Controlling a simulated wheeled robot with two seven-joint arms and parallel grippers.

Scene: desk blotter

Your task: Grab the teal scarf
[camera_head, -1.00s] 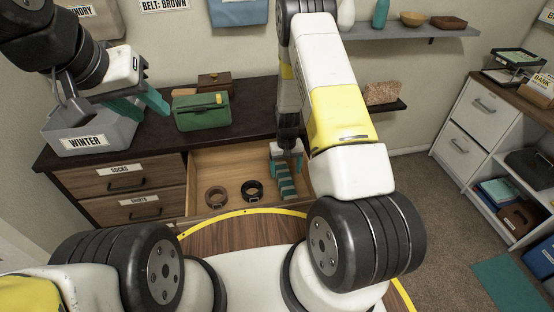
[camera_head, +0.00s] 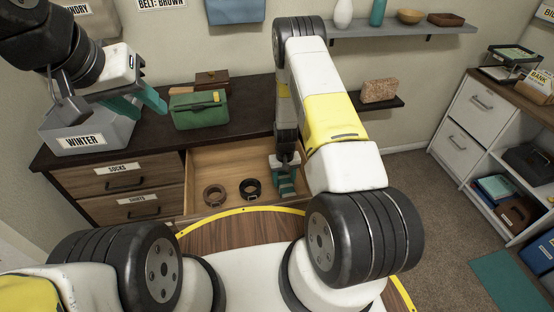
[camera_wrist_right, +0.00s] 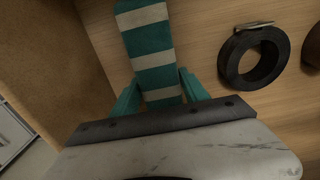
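The teal scarf with pale stripes (camera_wrist_right: 152,50) lies in the open drawer, running away from my right gripper in the right wrist view. In the head view the scarf (camera_head: 287,187) shows at the drawer's right side, partly hidden by the right gripper. My right gripper (camera_wrist_right: 161,88) is down over the scarf, its teal fingers apart on either side of the near end. Whether they touch it is unclear. My left gripper (camera_head: 140,103) is open and empty above the grey WINTER bin (camera_head: 112,133).
A brown belt (camera_head: 214,195) and a black belt (camera_head: 250,189) lie coiled in the open drawer (camera_head: 225,158), left of the scarf. A green bag (camera_head: 198,112) and brown box (camera_head: 212,82) stand on the dresser top (camera_head: 245,115). A wall shelf (camera_head: 400,32) is behind my right arm.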

